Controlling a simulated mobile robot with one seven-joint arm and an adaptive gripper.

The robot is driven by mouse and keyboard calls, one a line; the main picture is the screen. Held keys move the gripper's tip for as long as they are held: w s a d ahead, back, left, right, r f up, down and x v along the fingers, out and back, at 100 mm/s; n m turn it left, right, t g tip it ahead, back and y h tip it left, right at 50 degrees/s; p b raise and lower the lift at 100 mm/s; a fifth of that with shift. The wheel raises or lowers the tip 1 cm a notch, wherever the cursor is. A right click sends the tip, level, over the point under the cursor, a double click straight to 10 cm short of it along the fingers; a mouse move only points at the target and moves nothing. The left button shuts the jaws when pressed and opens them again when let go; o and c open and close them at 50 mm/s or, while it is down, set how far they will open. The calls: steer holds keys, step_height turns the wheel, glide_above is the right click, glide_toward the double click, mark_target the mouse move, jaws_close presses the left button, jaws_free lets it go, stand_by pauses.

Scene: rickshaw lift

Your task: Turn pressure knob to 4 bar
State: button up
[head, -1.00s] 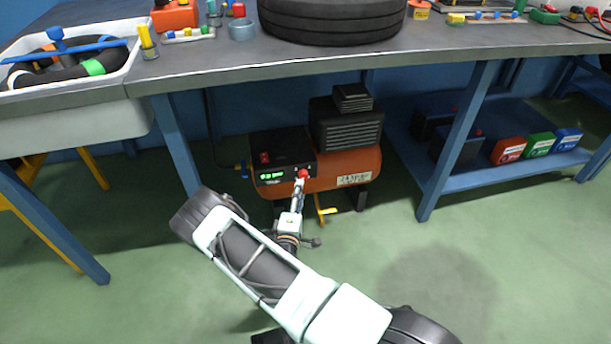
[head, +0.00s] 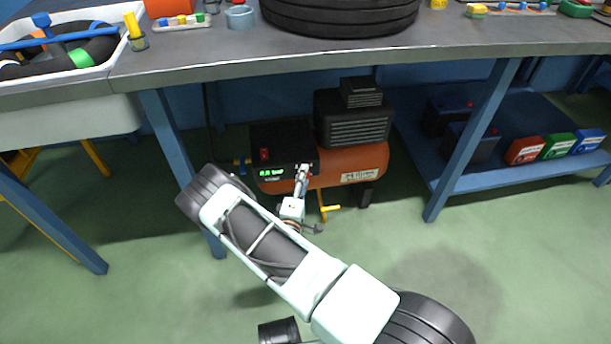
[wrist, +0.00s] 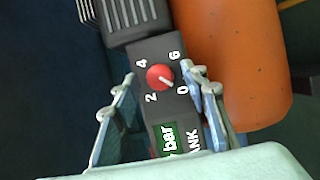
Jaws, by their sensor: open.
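The red pressure knob (wrist: 159,77) sits on the compressor's black panel (wrist: 149,55), with 0, 2, 4 and 6 printed around it. Its pale pointer mark faces the 0. In the wrist view my open gripper (wrist: 158,72) has one finger on each side of the knob, with gaps showing; the right finger is nearer. In the head view my gripper (head: 304,171) is at the panel's right front and mostly hides the knob. The panel's green display (head: 271,171) is lit, too small to read surely. In the wrist view, part of the display (wrist: 168,138) shows "bar".
The orange compressor tank (head: 350,168) and black motor (head: 352,118) stand under the workbench (head: 200,72). A blue bench leg (head: 170,140) is left of the compressor and another (head: 470,140) right. A yellow-handled valve (head: 328,208) hangs below the tank.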

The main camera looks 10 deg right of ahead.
steer(key=shift+c, duration=0.6)
jaws_close()
steer(key=shift+r, duration=0.1)
